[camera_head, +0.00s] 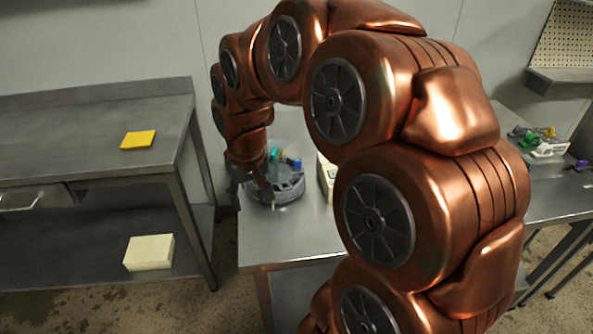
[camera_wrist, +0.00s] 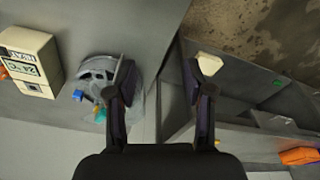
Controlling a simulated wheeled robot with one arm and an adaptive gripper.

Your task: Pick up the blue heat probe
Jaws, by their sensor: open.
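A small blue piece (camera_head: 296,163), which looks like the blue heat probe, sits on a round grey holder (camera_head: 291,189) on the metal table. In the wrist view the blue piece (camera_wrist: 79,95) shows at the lower left of the holder (camera_wrist: 97,65), beside a teal piece (camera_wrist: 100,115). Its lower part cannot be made out. My gripper (camera_head: 248,186) is at the left side of the holder in the head view. In the wrist view my gripper (camera_wrist: 158,75) is open with nothing between its fingers; the left finger overlaps the holder's right side.
A cream box with a display (camera_wrist: 30,60) stands beside the holder. A steel bench (camera_head: 70,125) at left carries a yellow pad (camera_head: 138,139), with a cream block (camera_head: 149,252) on its lower shelf. Coloured items (camera_head: 540,143) lie on the right-hand table. A floor gap separates bench and table.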

